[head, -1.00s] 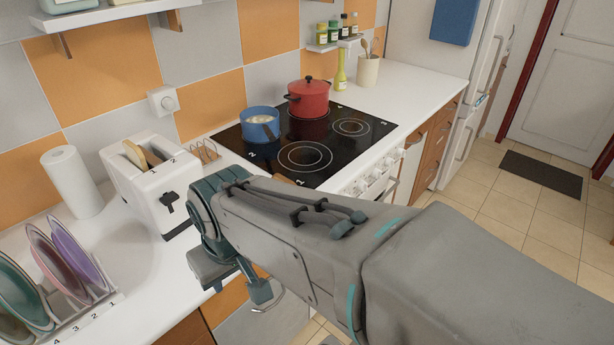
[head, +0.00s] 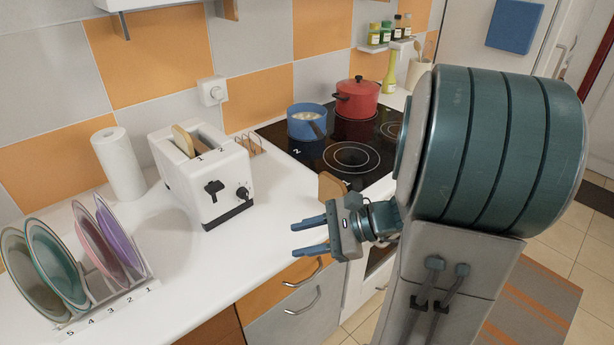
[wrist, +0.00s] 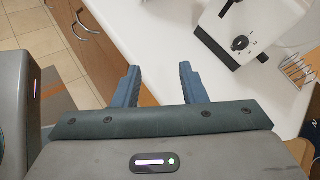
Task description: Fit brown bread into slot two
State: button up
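The white toaster (head: 215,185) stands on the counter, its slots marked 1 and 2. A pale bread slice (head: 182,140) sticks up from slot one; slot two looks empty. The toaster's lever side also shows in the wrist view (wrist: 238,28). A flat brown piece (head: 331,186) lies by the stove, partly hidden behind my gripper; I cannot tell whether it is the brown bread. A brown edge also shows at the right of the wrist view (wrist: 301,151). My gripper (head: 311,236) is open and empty, over the counter's front edge, right of the toaster and apart from it.
A plate rack (head: 112,296) with several plates and a paper roll (head: 120,165) are to the left. A blue pot (head: 306,125) and red pot (head: 357,98) sit on the stove. The counter before the toaster is clear.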

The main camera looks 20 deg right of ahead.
jog(key=w+d+f+m+t, duration=0.1)
jog(key=w+d+m+t, duration=0.3)
jog(key=d+m+t, duration=0.4)
jog(key=m+t+h+b, duration=0.1)
jog(key=m+t+h, duration=0.2)
jog(key=m+h, duration=0.2)
send_near(333, 177)
jog(key=x, duration=0.2)
jog(key=f+p+x, duration=0.1)
jog(key=x, duration=0.1)
jog(key=shift+w+a, duration=0.15)
jog(key=shift+a, duration=0.1)
jog(key=p+x, duration=0.1)
jog(key=x, duration=0.4)
jog(key=shift+w+r+p, duration=0.2)
jog(key=shift+w+p, duration=0.1)
grip_shut()
